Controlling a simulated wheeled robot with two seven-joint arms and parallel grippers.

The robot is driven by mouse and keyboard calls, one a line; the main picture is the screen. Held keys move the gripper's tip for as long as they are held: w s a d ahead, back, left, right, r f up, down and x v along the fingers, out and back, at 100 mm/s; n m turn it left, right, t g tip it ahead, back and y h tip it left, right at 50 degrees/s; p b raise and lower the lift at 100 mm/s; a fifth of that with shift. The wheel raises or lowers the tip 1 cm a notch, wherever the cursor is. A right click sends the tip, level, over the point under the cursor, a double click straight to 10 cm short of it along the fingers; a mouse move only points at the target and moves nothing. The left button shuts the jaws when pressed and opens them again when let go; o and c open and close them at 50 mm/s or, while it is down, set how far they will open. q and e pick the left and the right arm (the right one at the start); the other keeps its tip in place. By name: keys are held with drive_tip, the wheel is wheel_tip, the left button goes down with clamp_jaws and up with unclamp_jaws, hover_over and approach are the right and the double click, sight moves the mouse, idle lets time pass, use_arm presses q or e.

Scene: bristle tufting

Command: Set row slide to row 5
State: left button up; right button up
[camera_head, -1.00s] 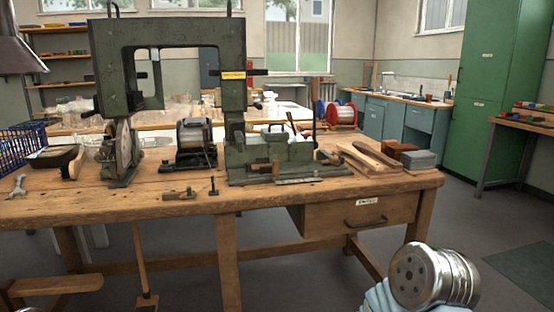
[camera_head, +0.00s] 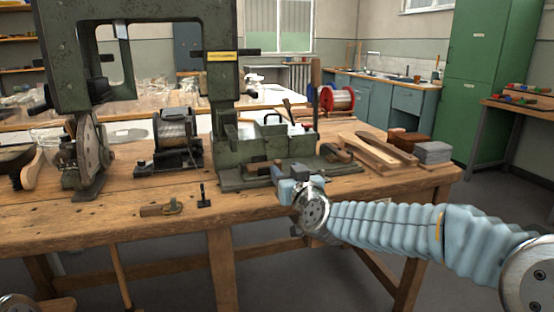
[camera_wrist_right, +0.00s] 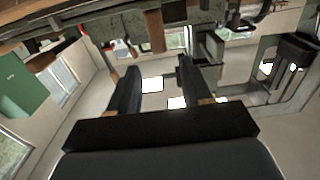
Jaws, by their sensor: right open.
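The green tufting machine (camera_head: 222,110) stands on the wooden bench. Its low bed (camera_head: 232,181) carries a green block with a handle (camera_head: 270,138) and a small wooden piece (camera_head: 257,168) at the front. I cannot tell which part is the row slide, and no row marks are readable. My right gripper (camera_head: 284,172) is at the front edge of the bed, partly hidden by its own wrist. In the right wrist view its two dark fingers (camera_wrist_right: 160,78) are apart with nothing between them. The machine appears upside down there. My left gripper is not in view.
The bench (camera_head: 120,210) also holds a wire spool unit (camera_head: 176,140), a small wooden-handled tool (camera_head: 160,210), a short black post (camera_head: 204,197), wooden strips (camera_head: 378,150) and stacked grey blocks (camera_head: 434,153). Bare bench top lies in front of the machine's left side.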

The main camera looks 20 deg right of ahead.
sight(279, 162)
drive_tip(key=w+p, duration=0.1)
drive_tip(key=w, duration=0.6)
drive_tip(key=shift+w+a, duration=0.15)
drive_tip(key=shift+w, duration=0.2)
clamp_jaws()
